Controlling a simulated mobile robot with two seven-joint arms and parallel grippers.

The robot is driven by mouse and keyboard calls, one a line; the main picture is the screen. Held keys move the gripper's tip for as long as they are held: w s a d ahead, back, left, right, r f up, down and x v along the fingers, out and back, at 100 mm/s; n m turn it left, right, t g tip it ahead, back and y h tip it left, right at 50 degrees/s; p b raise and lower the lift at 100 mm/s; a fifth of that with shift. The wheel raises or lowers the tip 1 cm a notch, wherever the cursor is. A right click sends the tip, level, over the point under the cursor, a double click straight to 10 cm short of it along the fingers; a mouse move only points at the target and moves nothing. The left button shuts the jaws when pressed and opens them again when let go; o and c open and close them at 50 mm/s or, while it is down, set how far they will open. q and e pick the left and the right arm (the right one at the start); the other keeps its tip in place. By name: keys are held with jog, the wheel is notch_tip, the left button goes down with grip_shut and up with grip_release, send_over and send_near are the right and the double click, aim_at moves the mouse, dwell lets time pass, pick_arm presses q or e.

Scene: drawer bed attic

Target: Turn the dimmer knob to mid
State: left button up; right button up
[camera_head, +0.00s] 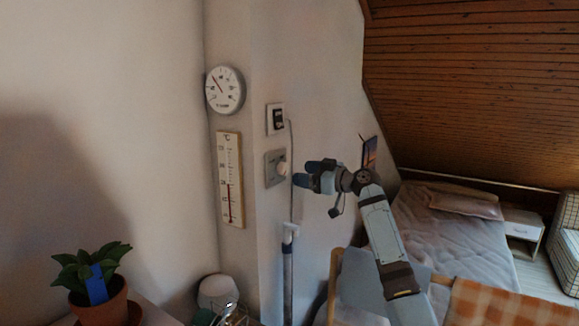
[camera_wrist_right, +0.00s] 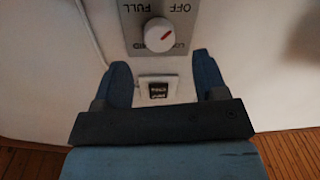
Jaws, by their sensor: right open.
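The grey dimmer plate (camera_head: 271,159) is on the wall corner, with a round white knob (camera_head: 283,169) on it. In the right wrist view the plate (camera_wrist_right: 133,28) shows upside down, with OFF and FULL lettering above the knob (camera_wrist_right: 160,35) and more lettering partly hidden by it. A red mark on the knob points up and right in that view. My right gripper (camera_head: 305,172) is open and empty, just right of the knob in the head view. Its blue fingers (camera_wrist_right: 163,72) stand apart, with the knob beyond their tips. My left gripper is not in view.
A potted plant (camera_head: 98,295) stands lower left. A bed (camera_head: 440,225) lies right, under a sloped wooden ceiling.

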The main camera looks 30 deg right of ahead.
aim_at(286, 170)
jog(key=shift+p+x, duration=0.55)
jog(key=shift+x, duration=2.1)
